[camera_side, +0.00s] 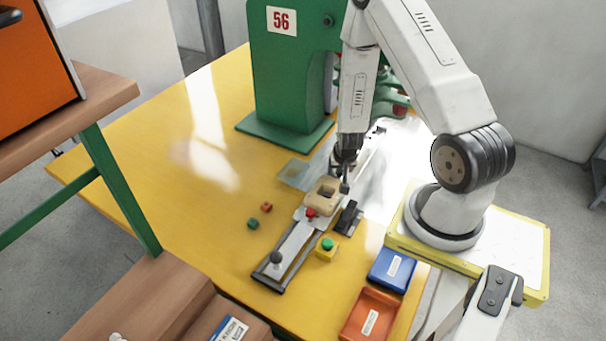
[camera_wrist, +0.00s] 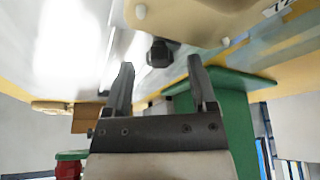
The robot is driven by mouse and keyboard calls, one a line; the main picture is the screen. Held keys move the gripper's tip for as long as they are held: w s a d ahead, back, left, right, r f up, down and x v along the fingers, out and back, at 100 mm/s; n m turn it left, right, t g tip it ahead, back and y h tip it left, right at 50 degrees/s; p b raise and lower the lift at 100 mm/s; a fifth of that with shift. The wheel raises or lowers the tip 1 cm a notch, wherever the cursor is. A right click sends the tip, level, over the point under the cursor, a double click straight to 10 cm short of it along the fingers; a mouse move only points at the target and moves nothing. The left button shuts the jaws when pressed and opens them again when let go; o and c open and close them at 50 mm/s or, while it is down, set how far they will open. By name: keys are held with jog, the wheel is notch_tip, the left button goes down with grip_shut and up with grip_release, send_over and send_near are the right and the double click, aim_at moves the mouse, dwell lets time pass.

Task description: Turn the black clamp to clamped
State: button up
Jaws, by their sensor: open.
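A black block (camera_side: 348,217), which looks like the clamp, stands beside the metal rail (camera_side: 297,246), close to a beige part (camera_side: 322,196) seated on the rail. In the wrist view a black knob-like piece (camera_wrist: 160,52), perhaps the clamp's end, shows beside the beige part (camera_wrist: 180,18). My gripper (camera_side: 345,180) points down just above the right edge of the beige part. In the wrist view my gripper (camera_wrist: 162,70) is open, its two fingers apart, with the black piece lying between and beyond the tips. Nothing is held. The clamp's exact position is hard to tell.
A red button (camera_side: 311,213) and a green button on a yellow box (camera_side: 327,247) sit by the rail. A green machine (camera_side: 290,75) stands behind. Blue (camera_side: 391,270) and orange (camera_side: 370,316) trays lie at front right.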

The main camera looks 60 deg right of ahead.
jog(key=shift+d+f, duration=0.1)
jog(key=shift+f, duration=0.2)
grip_shut()
jog(key=shift+n, duration=0.4)
jog(key=n+t+y, duration=0.1)
jog(key=n, duration=0.4)
jog(key=shift+s+d+n+t+y, duration=0.2)
jog(key=shift+n+t+y, duration=0.1)
jog(key=shift+t+y, duration=0.1)
jog(key=shift+d+n+y, duration=0.1)
jog(key=shift+n+y, duration=0.4)
jog(key=shift+n, duration=0.8)
jog(key=shift+d+n+y, duration=0.1)
jog(key=shift+n+y, duration=0.4)
jog(key=shift+n, duration=0.8)
